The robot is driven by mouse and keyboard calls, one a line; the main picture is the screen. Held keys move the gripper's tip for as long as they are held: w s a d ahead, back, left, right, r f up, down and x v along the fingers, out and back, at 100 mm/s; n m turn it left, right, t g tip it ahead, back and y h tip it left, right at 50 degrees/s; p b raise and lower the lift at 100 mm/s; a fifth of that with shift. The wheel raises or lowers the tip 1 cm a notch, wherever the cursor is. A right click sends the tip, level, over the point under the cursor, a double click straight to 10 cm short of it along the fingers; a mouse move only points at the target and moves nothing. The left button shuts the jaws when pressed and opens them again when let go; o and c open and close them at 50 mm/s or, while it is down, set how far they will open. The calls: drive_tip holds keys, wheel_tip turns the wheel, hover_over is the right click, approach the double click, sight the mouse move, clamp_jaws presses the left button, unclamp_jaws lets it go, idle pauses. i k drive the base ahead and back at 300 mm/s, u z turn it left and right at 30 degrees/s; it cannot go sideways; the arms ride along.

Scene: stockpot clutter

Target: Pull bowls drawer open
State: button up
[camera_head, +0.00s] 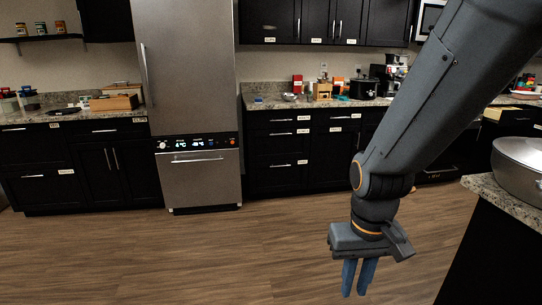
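Dark drawers with small white labels show in the head view. The labels are too small to read, so I cannot tell which drawer is the bowls drawer. Right of the fridge, a stack of drawers (278,142) looks shut, with bar handles. Left of the fridge, more drawers (108,128) look shut. My gripper (356,292) hangs fingers down over the floor in front, well apart from every drawer. Its two blue-grey fingers are close together side by side, with nothing visible between them. The viewing angle hides how far apart they are.
A steel fridge (185,70) with a lower freezer drawer (200,182) stands between the counters. A granite counter corner (490,190) with a large metal pot (520,165) is close at right. Wooden floor (210,250) is clear in front of the cabinets.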

sight(276, 144)
drive_tip(key=z, duration=0.2)
drive_tip(key=i, duration=3.2)
drive_tip(key=z, duration=0.1)
